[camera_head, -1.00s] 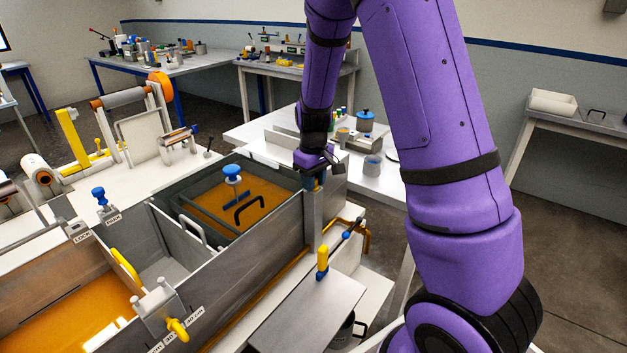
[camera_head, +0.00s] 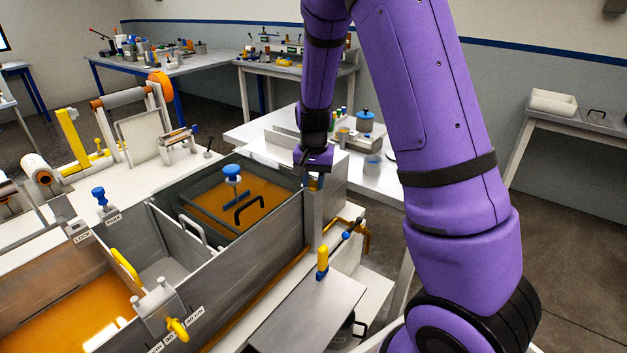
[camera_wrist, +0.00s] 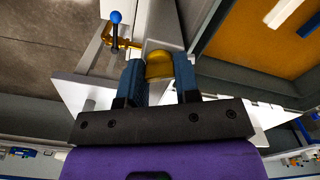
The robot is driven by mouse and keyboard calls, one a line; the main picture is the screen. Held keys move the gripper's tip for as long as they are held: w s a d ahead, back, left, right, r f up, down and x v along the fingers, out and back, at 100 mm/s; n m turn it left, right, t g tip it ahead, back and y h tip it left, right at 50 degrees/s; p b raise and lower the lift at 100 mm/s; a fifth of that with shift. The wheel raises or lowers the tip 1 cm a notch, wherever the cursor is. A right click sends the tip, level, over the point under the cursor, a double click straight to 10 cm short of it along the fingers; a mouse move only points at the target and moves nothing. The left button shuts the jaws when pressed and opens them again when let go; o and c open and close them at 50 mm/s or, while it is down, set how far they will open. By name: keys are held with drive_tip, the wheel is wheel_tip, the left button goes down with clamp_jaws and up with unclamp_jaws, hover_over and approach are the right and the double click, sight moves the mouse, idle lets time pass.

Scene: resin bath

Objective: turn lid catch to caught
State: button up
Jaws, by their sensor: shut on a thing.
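The resin bath (camera_head: 262,243) is a grey metal tank with orange resin. A glass-like lid with a blue-topped knob (camera_head: 232,172) and a black handle (camera_head: 250,208) shows over its far part. My gripper (camera_head: 314,183) is at the post on the bath's right corner. In the wrist view its blue fingers (camera_wrist: 159,75) are shut on a rounded yellow knob (camera_wrist: 159,64), which I take to be the lid catch. The fingers and wrist hide most of the catch in the head view, so its turned position cannot be read.
A yellow pipe with a blue-ended lever (camera_head: 347,235) is just right of the post. A side table (camera_head: 380,178) with pots is behind my gripper.

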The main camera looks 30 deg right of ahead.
drive_tip(key=m, duration=0.5)
idle(0.6)
drive_tip(key=o, duration=0.9)
wheel_tip(320, 180, up, 11)
drive_tip(key=shift+f, duration=0.1)
idle(0.5)
